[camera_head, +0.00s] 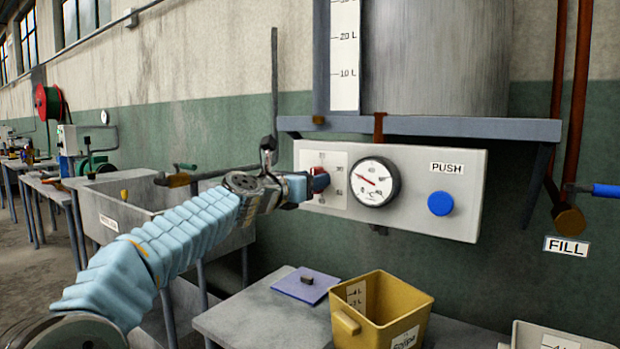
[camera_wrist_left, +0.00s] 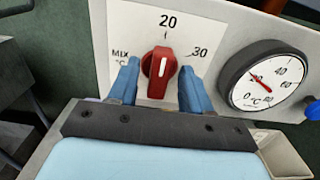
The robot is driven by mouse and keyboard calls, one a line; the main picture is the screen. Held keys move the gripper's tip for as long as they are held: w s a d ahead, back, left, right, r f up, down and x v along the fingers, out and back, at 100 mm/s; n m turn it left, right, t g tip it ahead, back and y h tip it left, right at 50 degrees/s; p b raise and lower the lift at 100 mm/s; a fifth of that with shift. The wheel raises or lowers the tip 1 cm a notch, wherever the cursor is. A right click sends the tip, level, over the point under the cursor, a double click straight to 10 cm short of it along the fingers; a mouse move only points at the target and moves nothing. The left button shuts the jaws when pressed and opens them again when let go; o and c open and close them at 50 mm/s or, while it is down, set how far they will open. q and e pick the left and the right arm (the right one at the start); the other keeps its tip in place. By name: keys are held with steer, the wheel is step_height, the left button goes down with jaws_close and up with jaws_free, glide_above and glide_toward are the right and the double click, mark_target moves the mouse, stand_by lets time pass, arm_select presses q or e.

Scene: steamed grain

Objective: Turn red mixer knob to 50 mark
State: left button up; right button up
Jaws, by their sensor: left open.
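The red mixer knob (camera_wrist_left: 160,72) sits on a white dial plate (camera_wrist_left: 142,25) marked MIX °C. In the left wrist view its white pointer line stands nearly upright, toward the 20 mark; 30 shows at the right. The 50 mark cannot be made out. My left gripper (camera_wrist_left: 160,67) is open, with one blue finger on each side of the knob and gaps visible between. In the head view my left gripper (camera_head: 311,184) reaches the panel and partly covers the red knob (camera_head: 319,170). My right gripper is not in view.
Right of the knob are a round gauge (camera_head: 374,182) and a blue PUSH button (camera_head: 440,203) on the grey panel (camera_head: 410,217). A tank (camera_head: 435,60) stands above. Below are a yellow bin (camera_head: 382,309) and a purple lid (camera_head: 306,287) on a table. A blue-handled FILL valve (camera_head: 605,190) is at right.

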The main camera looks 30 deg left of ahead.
arm_select(q)
jaws_close()
